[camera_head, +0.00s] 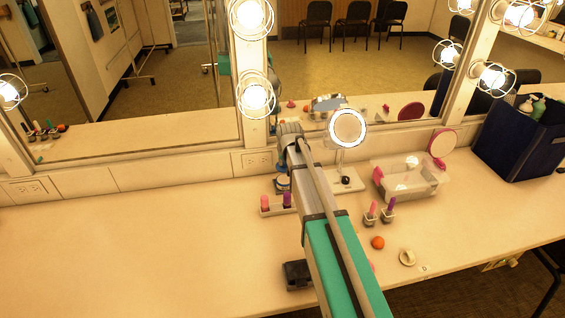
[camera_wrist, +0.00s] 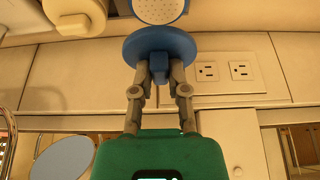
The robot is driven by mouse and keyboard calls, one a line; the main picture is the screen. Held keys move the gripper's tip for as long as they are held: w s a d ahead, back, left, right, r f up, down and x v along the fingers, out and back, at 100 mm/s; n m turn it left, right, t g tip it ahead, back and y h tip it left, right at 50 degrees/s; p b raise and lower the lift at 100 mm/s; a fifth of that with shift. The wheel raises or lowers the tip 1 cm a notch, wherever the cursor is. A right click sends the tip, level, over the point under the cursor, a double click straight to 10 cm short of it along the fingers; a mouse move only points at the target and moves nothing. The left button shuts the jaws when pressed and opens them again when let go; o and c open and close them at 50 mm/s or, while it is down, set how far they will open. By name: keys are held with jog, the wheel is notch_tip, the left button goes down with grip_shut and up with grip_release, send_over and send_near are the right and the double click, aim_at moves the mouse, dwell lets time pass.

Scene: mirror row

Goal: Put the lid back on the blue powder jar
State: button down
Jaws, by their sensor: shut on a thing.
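My gripper (camera_wrist: 159,74) is shut on the small knob of the blue round lid (camera_wrist: 160,47), seen in the wrist view. The lid is held between the two fingertips. A pale speckled disc with a blue edge, apparently the top of the open powder jar (camera_wrist: 158,9), shows just beyond the lid at the top edge. I cannot tell the gap between them. In the head view the jar (camera_head: 283,183) stands on the counter near the wall, partly hidden by my arm. My gripper (camera_head: 284,163) is above and behind it, mostly hidden by my arm.
A lipstick holder (camera_head: 272,210) stands close in front of the jar. To the right are a lit round mirror (camera_head: 347,128), a clear box (camera_head: 408,181), nail polish bottles (camera_head: 371,214), an orange ball (camera_head: 377,242) and a blue bin (camera_head: 520,145). The left counter is clear.

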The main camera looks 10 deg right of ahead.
jog(key=shift+f+b, duration=2.6)
jog(key=shift+f, duration=0.15)
jog(key=shift+f, duration=0.2)
dwell(0.5)
dwell(0.4)
jog(key=c, duration=0.6)
grip_release()
jog(key=shift+o, duration=0.2)
jog(key=o, duration=0.5)
jog(key=shift+r, duration=0.2)
jog(key=shift+r+p, duration=3.35)
